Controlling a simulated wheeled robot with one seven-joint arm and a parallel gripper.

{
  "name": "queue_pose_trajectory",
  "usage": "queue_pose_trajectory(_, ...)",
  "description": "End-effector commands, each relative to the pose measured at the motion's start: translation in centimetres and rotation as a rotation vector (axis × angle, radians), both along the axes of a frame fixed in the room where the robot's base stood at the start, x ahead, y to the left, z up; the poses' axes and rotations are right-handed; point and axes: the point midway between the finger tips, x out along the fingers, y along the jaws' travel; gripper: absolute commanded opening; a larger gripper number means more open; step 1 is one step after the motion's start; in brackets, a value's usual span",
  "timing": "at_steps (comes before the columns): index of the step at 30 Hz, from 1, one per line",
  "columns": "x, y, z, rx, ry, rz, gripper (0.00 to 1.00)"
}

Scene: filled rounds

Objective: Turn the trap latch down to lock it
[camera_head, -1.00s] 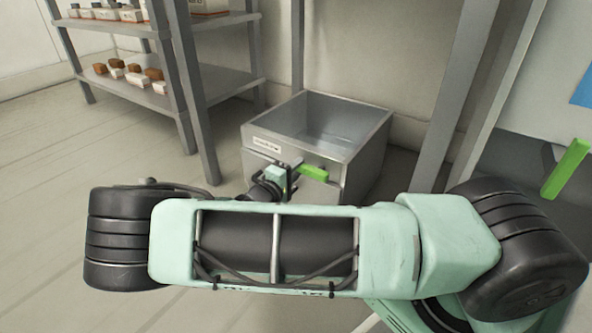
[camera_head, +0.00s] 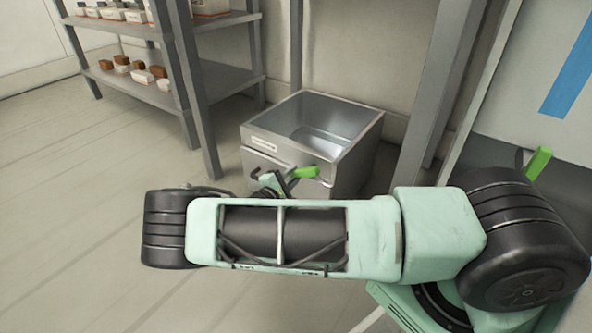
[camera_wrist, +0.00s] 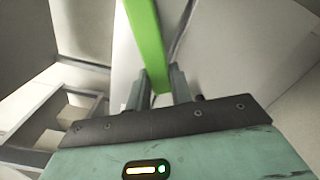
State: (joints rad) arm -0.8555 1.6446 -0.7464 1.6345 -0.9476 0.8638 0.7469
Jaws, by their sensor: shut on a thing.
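The trap latch (camera_head: 306,172) is a bright green bar on the front face of an open-topped grey metal box (camera_head: 352,140). In the head view it lies nearly level, its right end slightly higher. My gripper (camera_head: 284,181) is at the left part of the bar. In the wrist view the latch (camera_wrist: 148,40) runs from the top edge down between the two fingers of my gripper (camera_wrist: 158,88), which are shut on it. My arm hides the lower part of the box, and the latch's pivot is not clear.
A grey shelf unit (camera_head: 225,85) with small brown and white items stands at the left back. A grey post (camera_head: 440,90) rises right of the box. Another green handle (camera_head: 538,163) shows at far right. The floor at left is clear.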

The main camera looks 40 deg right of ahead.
Motion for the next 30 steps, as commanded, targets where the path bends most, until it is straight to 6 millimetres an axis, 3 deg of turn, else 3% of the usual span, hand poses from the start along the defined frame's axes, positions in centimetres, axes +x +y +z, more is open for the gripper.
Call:
queue_pose_trajectory(8,-0.2,-0.3,-0.9,-0.088,0.249,0.001,0.0)
queue_pose_trajectory(30,-3.3,-1.3,-2.8,-0.306,0.852,0.001,0.0)
